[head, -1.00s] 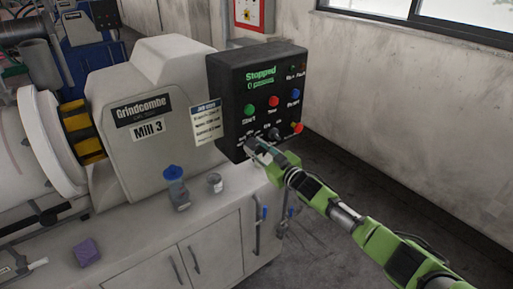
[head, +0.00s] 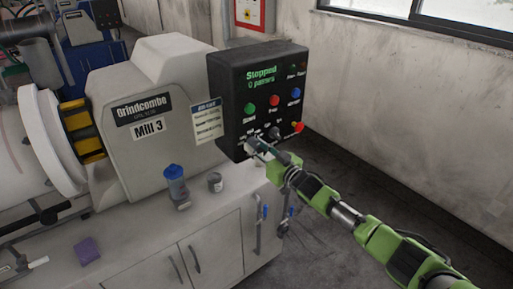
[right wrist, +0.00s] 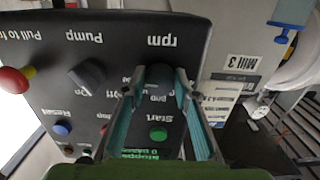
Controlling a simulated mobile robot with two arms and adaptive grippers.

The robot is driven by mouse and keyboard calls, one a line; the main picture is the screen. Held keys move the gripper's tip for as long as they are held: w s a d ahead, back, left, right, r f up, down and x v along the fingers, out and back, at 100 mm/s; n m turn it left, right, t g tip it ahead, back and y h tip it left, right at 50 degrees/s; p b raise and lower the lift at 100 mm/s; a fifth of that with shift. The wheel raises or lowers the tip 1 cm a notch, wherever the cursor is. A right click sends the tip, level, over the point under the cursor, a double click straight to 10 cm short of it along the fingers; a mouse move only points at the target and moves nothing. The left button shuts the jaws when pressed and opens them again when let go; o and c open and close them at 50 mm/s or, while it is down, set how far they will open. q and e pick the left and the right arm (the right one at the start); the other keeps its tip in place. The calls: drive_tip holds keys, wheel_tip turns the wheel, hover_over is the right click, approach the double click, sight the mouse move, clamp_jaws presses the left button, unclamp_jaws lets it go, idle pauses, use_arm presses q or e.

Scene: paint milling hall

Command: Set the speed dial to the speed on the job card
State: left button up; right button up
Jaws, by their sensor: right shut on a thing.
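The black control panel (head: 228,82) of Mill 3 reads "Stopped" in green. The speed dial (right wrist: 160,76), a dark knob marked "rpm", sits between the fingers of my right gripper (right wrist: 160,90), which is shut on it. In the head view my right gripper (head: 253,144) is at the lower left of the panel and hides the dial; its pointer setting cannot be read. The white job card (head: 208,121) is fixed left of the panel; its small text is too blurred to read. It also shows upside down in the right wrist view (right wrist: 220,97). My left gripper is not in view.
The pump knob (head: 275,132) and a red knob on yellow (head: 297,127) are close to the right of my gripper. Green start (head: 249,110), red (head: 274,101) and blue (head: 295,93) buttons sit above.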

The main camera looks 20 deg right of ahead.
drive_tip(key=shift+f, duration=0.15)
drive_tip(key=o, duration=1.1)
drive_tip(key=v, duration=1.2)
